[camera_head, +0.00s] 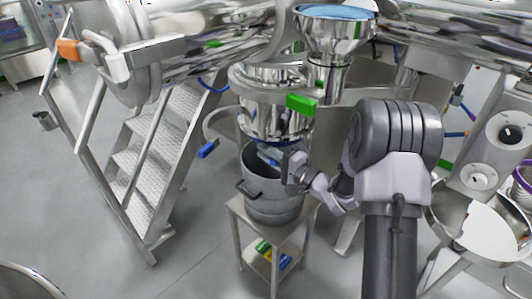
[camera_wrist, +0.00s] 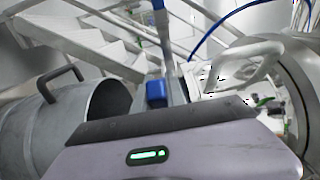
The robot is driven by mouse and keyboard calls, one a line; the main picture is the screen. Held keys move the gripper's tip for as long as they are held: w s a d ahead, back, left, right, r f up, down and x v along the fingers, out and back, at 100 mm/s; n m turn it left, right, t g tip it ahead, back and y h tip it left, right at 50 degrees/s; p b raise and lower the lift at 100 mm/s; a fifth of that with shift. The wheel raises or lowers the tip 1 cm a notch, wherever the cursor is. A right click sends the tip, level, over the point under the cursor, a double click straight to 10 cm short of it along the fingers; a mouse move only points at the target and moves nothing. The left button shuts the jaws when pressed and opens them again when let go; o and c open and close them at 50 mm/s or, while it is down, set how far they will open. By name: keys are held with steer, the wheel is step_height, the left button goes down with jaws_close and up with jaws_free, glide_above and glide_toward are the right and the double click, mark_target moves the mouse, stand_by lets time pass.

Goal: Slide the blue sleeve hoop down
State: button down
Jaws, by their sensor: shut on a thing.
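The blue sleeve hoop shows only in part, as a blue piece (camera_head: 268,158) under the steel vessel (camera_head: 272,115) and over the mouth of the grey bin (camera_head: 273,198). My gripper (camera_head: 284,165) is at the bin's right rim, shut on the hoop. In the wrist view a blue block (camera_wrist: 156,92) sits just beyond the gripper body, in front of a thin upright metal part. The bin (camera_wrist: 60,120) lies to its left there. The rest of the hoop is hidden by the vessel, bin and gripper.
The bin stands on a small steel stand (camera_head: 237,208) with yellow and blue items on its lower shelf. Metal stairs (camera_head: 155,150) with rails are at the left. A control panel (camera_head: 497,150) is at the right.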

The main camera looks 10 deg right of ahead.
stand_by(0.8)
step_height(320, 180, down, 7)
steer(key=b, duration=0.4)
steer(key=c, duration=1.4)
jaws_free()
steer(key=shift+o, duration=0.2)
steer(key=p+v, duration=0.5)
steer(key=v, duration=1.2)
steer(key=shift+s, duration=0.15)
